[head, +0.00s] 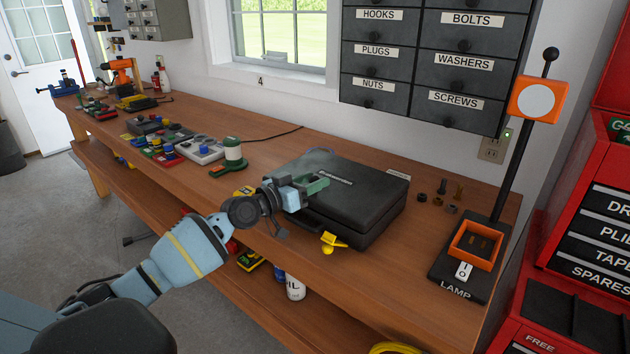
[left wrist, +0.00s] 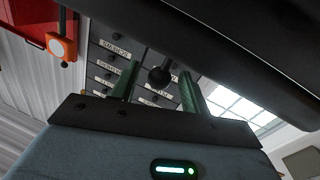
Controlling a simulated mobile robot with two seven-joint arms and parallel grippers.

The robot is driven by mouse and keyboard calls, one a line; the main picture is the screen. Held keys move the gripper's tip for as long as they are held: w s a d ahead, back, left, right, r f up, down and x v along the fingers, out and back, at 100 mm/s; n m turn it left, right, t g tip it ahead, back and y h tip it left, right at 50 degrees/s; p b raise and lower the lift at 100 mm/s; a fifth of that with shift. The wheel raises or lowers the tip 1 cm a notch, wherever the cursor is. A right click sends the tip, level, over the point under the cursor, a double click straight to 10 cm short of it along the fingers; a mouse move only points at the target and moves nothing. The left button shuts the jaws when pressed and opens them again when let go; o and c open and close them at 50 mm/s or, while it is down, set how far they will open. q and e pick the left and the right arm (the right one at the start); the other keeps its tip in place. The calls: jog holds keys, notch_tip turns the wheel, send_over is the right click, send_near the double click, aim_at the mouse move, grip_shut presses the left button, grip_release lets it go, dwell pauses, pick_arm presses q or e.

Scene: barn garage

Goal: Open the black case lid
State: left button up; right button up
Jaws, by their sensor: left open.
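The black case (head: 371,190) lies on the wooden workbench. Its lid looks closed and flat in the head view. A yellow latch (head: 334,242) sticks out at its front lower edge. My left gripper (head: 317,186) is open and empty, with its green fingers over the front left part of the lid. I cannot tell whether they touch it. Part of the case front is hidden behind my gripper. In the left wrist view, a large dark surface, likely the case (left wrist: 230,50), fills the upper right, close to the fingers (left wrist: 157,85). My right gripper is not in view.
The lamp (head: 483,235) stands right of the case, with small hardware (head: 440,195) between. Dark drawers (head: 430,60) hang above. A red tool cabinet (head: 585,230) stands at right.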

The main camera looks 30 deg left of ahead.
pick_arm(q)
jog(key=shift+w+d, duration=0.2)
jog(key=shift+w, duration=0.4)
jog(key=shift+c, duration=0.3)
grip_shut()
